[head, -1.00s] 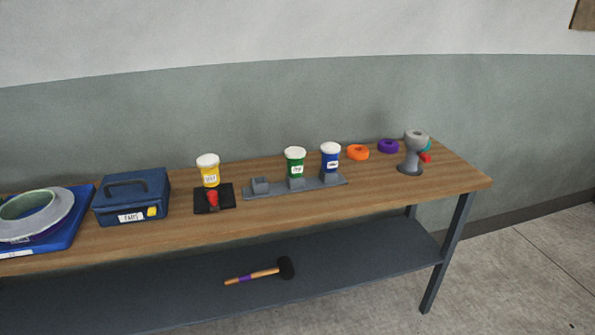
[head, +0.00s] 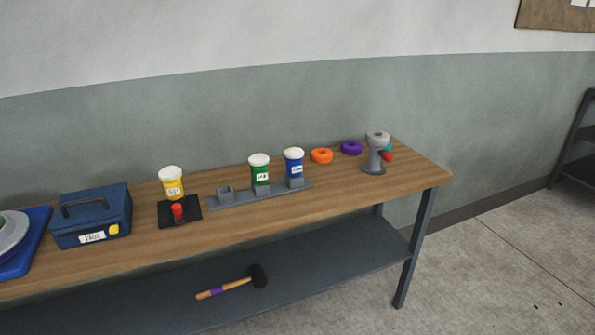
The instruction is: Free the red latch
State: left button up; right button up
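A small upright red piece (head: 177,209), which looks like the latch, stands on a flat black plate (head: 194,213) on the wooden workbench (head: 300,214). A yellow jar (head: 172,183) with a white lid stands right behind it, at the plate's back edge. I cannot tell what that part belongs to. Neither of my grippers is in view.
A blue case (head: 92,216) stands left of the plate. Right of it, a grey rack (head: 225,200) holds a green jar (head: 260,170) and a blue jar (head: 294,166). Orange (head: 321,156) and purple (head: 351,147) rings lie behind. A mallet (head: 232,284) lies on the lower shelf. The bench's front strip is clear.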

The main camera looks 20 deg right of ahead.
aim_at(177, 210)
jog(key=i+l+u, duration=0.15)
jog(key=l, duration=0.5)
jog(key=i+l+u, duration=0.15)
jog(key=l, duration=0.5)
jog(key=i+l+u, duration=0.15)
jog(key=l, duration=0.5)
jog(key=i+l+u, duration=0.15)
jog(key=l, duration=0.55)
jog(key=i+l+u, duration=0.15)
jog(key=l, duration=0.55)
